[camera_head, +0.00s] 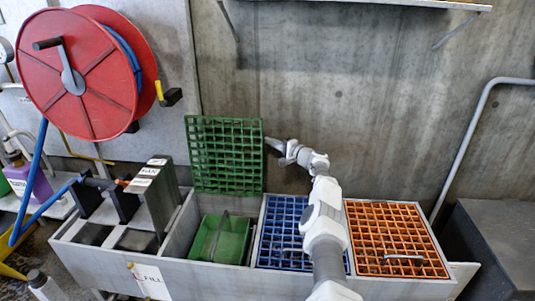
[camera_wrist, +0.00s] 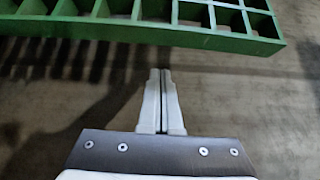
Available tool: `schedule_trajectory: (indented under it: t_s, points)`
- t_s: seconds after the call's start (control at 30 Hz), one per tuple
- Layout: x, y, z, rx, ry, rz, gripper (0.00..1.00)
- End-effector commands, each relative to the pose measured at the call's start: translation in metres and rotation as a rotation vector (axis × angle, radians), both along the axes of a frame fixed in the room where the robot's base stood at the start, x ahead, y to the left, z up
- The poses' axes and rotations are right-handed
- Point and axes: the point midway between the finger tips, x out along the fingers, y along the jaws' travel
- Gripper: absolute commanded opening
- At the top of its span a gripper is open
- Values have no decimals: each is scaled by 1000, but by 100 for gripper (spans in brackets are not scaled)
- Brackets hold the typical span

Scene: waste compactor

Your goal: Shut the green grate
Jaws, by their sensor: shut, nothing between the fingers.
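The green grate (camera_head: 227,155) stands raised, upright at the back of its compartment against the concrete wall. The open compartment below it holds a green bin (camera_head: 221,238) with a handle. My gripper (camera_head: 272,143) is at the right edge of the grate, near mid-height, with its fingers pointing left. In the wrist view my gripper (camera_wrist: 161,75) has its two fingers together and empty. The grate's edge bar (camera_wrist: 150,32) crosses the top of that view, just beyond the fingertips.
A blue grate (camera_head: 283,235) and an orange grate (camera_head: 395,238) lie flat over the compartments to the right. My arm passes over the blue one. A red hose reel (camera_head: 85,75) hangs at the upper left. A shelf (camera_head: 400,3) juts from the wall above.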

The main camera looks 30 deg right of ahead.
Motion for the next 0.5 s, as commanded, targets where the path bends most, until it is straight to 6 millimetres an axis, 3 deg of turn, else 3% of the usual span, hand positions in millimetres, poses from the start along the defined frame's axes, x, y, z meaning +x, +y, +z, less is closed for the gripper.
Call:
schedule_trajectory:
  t_s: [0.37, 0.4, 0.5]
  points:
    - [12, 5, -5, -2, -2, -1, 0]
    - [10, 4, 4, 2, 0, -1, 0]
    - [8, 4, 5, 5, -2, -1, 0]
